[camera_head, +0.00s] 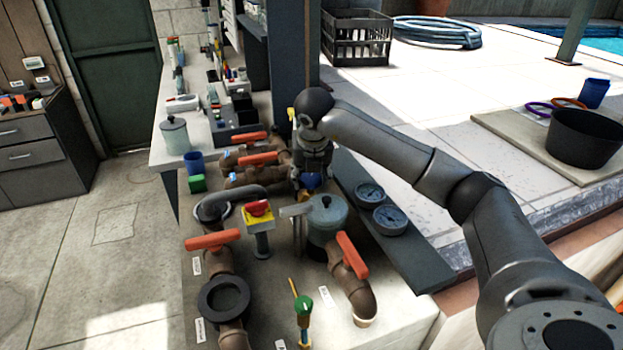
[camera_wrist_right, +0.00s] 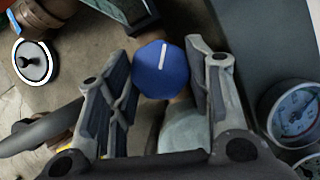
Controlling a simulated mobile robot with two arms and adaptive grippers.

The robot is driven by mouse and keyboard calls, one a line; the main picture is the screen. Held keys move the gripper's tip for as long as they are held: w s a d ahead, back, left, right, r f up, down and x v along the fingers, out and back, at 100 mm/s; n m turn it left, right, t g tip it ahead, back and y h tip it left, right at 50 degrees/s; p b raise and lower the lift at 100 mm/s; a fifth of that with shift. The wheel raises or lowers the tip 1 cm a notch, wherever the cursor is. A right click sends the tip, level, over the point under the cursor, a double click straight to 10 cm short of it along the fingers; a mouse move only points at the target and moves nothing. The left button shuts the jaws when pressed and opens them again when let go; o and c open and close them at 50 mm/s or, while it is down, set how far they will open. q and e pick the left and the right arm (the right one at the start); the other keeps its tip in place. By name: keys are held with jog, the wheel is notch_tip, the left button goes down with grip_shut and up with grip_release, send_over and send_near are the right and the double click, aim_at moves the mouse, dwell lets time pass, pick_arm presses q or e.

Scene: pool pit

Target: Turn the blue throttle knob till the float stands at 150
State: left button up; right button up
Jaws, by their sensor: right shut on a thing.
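The blue throttle knob (camera_wrist_right: 163,75) has a white pointer line and sits between the fingertips of my right gripper (camera_wrist_right: 158,62) in the right wrist view. The line runs nearly straight up in that picture, leaning slightly right. My right gripper (camera_head: 312,176) reaches down over the pipework in the head view and is shut on the knob. Only a bit of blue (camera_head: 311,184) shows below it there. I cannot make out the float or its scale in either view. My left gripper is not in view.
Two round gauges (camera_head: 385,207) lie on a dark board right of the knob. Orange-handled valves (camera_head: 212,240), a red-and-yellow switch (camera_head: 258,210) and a grey-green lidded pot (camera_head: 327,214) crowd the bench nearby. A black pot (camera_head: 585,140) stands on the right.

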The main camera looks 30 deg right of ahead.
jog(key=shift+r+m, duration=0.1)
jog(key=shift+m, duration=0.5)
jog(key=o, duration=1)
jog(key=shift+a+r, duration=0.1)
jog(key=shift+r, duration=0.1)
jog(key=v, duration=1.1)
jog(key=shift+a+r, duration=0.2)
jog(key=shift+r, duration=0.05)
